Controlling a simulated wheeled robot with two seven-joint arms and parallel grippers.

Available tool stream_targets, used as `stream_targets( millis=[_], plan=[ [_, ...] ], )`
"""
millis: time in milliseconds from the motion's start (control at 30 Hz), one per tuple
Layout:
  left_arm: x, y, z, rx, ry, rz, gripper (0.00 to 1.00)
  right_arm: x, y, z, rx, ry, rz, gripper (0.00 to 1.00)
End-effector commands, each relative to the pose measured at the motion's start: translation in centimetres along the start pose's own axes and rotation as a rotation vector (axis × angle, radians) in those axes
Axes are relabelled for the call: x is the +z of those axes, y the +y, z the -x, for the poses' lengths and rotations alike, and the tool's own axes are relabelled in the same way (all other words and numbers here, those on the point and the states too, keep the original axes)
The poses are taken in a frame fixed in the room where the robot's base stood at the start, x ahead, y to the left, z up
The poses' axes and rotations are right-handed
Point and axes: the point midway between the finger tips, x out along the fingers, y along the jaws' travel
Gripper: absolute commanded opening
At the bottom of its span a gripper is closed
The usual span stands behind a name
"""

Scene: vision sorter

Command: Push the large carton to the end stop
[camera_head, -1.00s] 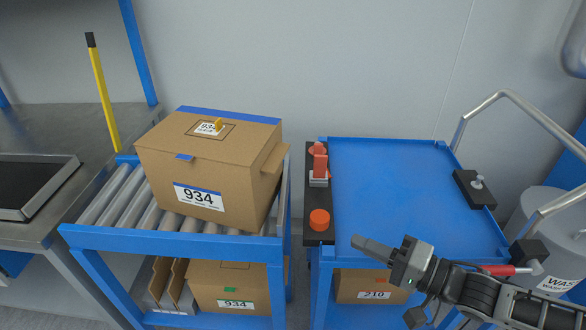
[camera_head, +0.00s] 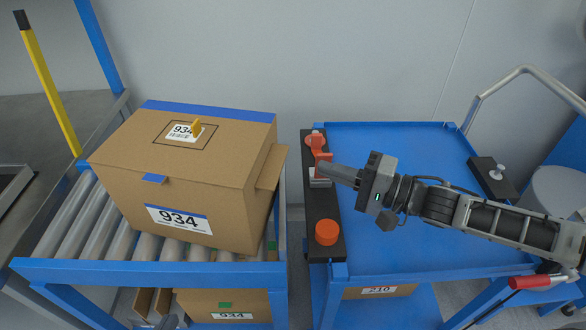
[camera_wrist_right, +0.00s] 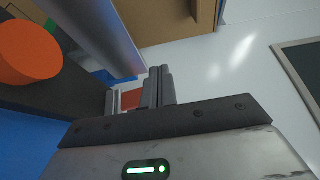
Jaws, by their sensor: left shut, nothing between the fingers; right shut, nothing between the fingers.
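The large brown carton (camera_head: 190,185), labelled 934, sits slightly askew on the roller table's grey rollers (camera_head: 80,215). A flap sticks out on its right side. My right gripper (camera_head: 322,172) is shut and empty, right of the carton and apart from it, at the orange-red latch (camera_head: 322,158) on the blue cart's black bar (camera_head: 322,205). I cannot tell if it touches the latch. Its fingers show in the right wrist view (camera_wrist_right: 158,87), with brown carton surface (camera_wrist_right: 165,20) beyond. A grey tip at the bottom edge appears to be my left gripper (camera_head: 170,322). I cannot identify the end stop.
The blue cart (camera_head: 400,240) has a bare top beneath my right arm. An orange knob (camera_head: 326,232) stands on the black bar. Smaller cartons (camera_head: 225,305) sit under the roller table. A yellow pole (camera_head: 48,85) and blue upright (camera_head: 100,45) stand at the left.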

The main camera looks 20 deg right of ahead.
Motion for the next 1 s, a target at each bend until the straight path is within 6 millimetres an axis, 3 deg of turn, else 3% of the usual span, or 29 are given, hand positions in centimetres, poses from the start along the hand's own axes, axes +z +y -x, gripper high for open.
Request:
stream_targets(
  millis=[100,300,500,867,1000],
  plan=[
    [-0.1,0.0,0.0,0.0,0.004,-0.001,0.0,0.0,-0.2,-2.8,-0.006,0.0,0.002,0.0],
    [-0.4,0.1,0.0,0.001,0.009,-0.002,0.0,1.7,-0.1,-5.4,-0.003,-0.002,-0.003,0.0],
    [-0.5,0.1,0.0,0.002,0.012,-0.002,0.0,2.7,0.0,-6.4,0.001,0.0,0.0,0.0],
    [-0.6,0.1,0.0,0.003,0.013,-0.002,0.0,2.9,0.0,-6.6,0.001,0.0,0.0,0.0],
    [-1.7,0.3,0.7,0.004,0.007,0.002,0.0,3.7,-0.6,-7.4,-0.001,0.0,-0.004,0.0]
  ],
)
